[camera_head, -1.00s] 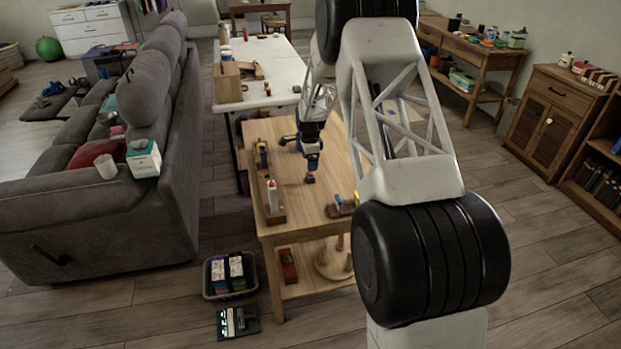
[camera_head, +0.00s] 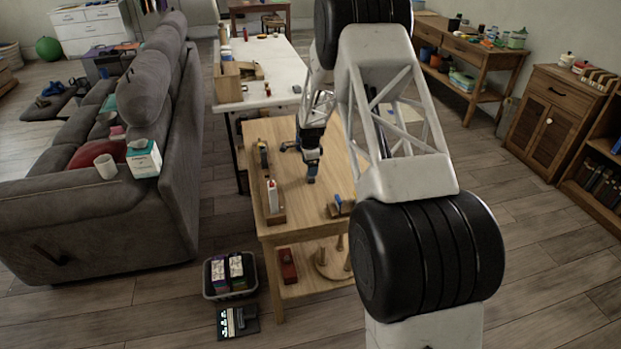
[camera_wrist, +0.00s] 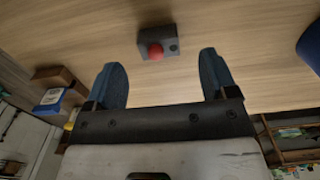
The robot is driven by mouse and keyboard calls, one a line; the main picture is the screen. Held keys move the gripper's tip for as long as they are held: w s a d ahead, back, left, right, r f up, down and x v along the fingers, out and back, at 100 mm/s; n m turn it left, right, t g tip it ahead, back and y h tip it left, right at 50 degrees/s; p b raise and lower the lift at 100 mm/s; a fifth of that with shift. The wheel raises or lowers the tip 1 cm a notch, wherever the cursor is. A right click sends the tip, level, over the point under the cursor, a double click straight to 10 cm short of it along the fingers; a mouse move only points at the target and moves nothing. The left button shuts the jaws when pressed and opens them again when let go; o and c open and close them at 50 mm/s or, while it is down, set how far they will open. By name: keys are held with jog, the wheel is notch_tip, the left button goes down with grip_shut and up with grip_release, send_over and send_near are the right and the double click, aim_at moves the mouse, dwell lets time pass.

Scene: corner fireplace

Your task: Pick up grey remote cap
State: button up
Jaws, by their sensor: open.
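In the wrist view, a small dark grey block with a red round button (camera_wrist: 158,42) lies on the wooden table; it looks like the grey remote cap. My gripper (camera_wrist: 167,78) is open, its two blue-grey fingers apart, and the block lies beyond the fingertips, roughly in line with the gap. Nothing is between the fingers. In the head view, my gripper (camera_head: 312,178) points down over the table (camera_head: 290,205). The cap cannot be made out there and seems hidden by the gripper.
A blue thing (camera_wrist: 310,45) is at the wrist view's right edge.

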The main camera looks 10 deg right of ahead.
jog(key=shift+f, duration=2.6)
jog(key=c, duration=0.9)
